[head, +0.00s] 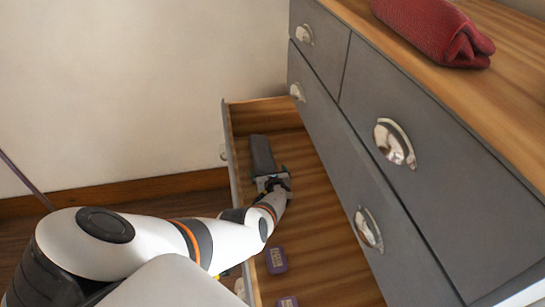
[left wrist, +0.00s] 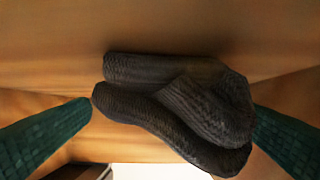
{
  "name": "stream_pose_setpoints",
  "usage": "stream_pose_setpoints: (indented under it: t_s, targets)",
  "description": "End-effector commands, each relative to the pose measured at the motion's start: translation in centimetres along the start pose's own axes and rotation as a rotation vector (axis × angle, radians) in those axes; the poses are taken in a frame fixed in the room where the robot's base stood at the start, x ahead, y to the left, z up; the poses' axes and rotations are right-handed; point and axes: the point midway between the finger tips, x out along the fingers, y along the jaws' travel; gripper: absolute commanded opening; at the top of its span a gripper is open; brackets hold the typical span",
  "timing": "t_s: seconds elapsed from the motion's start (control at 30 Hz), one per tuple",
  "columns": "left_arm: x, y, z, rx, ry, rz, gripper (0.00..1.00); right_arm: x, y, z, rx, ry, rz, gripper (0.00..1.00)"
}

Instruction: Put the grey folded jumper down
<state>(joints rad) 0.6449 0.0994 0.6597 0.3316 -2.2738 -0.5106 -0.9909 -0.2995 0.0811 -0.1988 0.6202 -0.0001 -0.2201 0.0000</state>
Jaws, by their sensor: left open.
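The grey folded jumper (head: 262,154) lies on the wooden floor of the open drawer, near its far end. In the left wrist view the jumper (left wrist: 180,100) is a dark ribbed knit, folded over. My left gripper (head: 272,182) is inside the drawer at the jumper's near end, with its jaws open. In the left wrist view the green fingers of my left gripper (left wrist: 172,106) stand apart on either side of the jumper. Their tips come very close to its sides; I cannot tell if they touch. My right gripper is not in view.
The open drawer (head: 300,143) juts from a grey dresser (head: 445,185) with metal cup handles. Two small purple items (head: 277,260) lie nearer in the drawer. A red folded knit (head: 430,30) rests on the wooden dresser top. The drawer floor right of my gripper is bare.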

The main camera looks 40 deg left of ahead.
Motion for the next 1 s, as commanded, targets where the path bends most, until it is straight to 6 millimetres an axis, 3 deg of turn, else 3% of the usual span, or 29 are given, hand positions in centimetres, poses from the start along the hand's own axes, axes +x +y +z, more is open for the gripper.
stream_pose_setpoints:
  t_s: [0.03,0.2,0.5,1.0]
  targets:
    - [-1.3,0.0,-0.8,0.001,-0.001,0.001,1.00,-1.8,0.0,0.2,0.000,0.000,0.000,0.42]
    - [-4.5,0.0,-0.8,0.002,-0.001,0.001,1.00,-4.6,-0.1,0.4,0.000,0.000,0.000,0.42]
    - [-9.1,0.0,-0.4,0.000,0.001,0.000,1.00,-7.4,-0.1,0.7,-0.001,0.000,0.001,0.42]
    - [-10.0,0.0,-0.1,-0.001,0.001,0.000,1.00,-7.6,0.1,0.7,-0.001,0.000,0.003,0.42]
